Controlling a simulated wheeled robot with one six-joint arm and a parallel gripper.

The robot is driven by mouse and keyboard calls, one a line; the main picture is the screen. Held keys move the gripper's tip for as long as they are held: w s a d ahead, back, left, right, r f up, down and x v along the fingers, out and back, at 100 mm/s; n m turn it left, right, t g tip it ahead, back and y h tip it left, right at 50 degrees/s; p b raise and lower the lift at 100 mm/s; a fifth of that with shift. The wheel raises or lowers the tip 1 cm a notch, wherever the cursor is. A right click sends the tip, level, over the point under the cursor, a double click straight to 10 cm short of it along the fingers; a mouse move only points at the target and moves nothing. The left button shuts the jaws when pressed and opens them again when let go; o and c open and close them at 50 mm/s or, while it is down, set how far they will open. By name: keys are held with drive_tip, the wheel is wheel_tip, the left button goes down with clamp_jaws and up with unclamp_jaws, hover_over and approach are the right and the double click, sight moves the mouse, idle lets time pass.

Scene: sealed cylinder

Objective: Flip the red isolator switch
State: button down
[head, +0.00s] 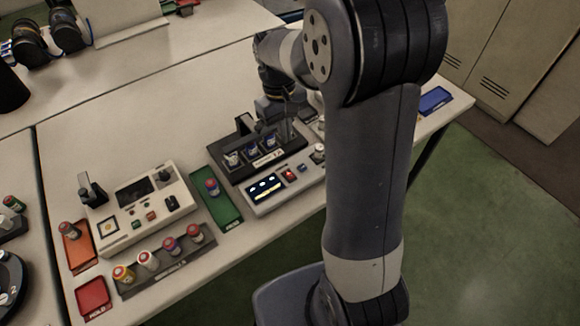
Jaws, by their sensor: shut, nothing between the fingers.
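A grey control box (256,208) with a lit display stands near the front edge of the bench. My gripper (287,130) is above and behind the box, close to a black rack. Its fingers are shut and empty, and look apart from the red switch. The dark fingers are hard to separate from the rack behind, and my arm hides the area to the right.
The black rack (262,166) holds several vials behind the box. A green tray (230,216) with one vial lies left of it. A beige device (150,207), a vial strip (190,260), and orange (80,255) and red (93,296) trays are further left. A blue tray (435,100) is right.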

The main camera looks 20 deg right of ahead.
sight(291, 178)
drive_tip(key=f, duration=0.4)
drive_tip(key=s+f+p, duration=0.1)
drive_tip(key=f, duration=0.4)
drive_tip(key=s+f+p, duration=0.1)
drive_tip(key=f, duration=0.4)
drive_tip(key=shift+d, duration=0.35)
drive_tip(key=shift+s+f+t+b, duration=0.15)
drive_tip(key=shift+f+t+b, duration=0.3)
drive_tip(key=shift+b, duration=0.6)
drive_tip(key=shift+r+p, duration=0.3)
drive_tip(key=shift+w+a+r, duration=0.2)
drive_tip(key=shift+w, duration=0.55)
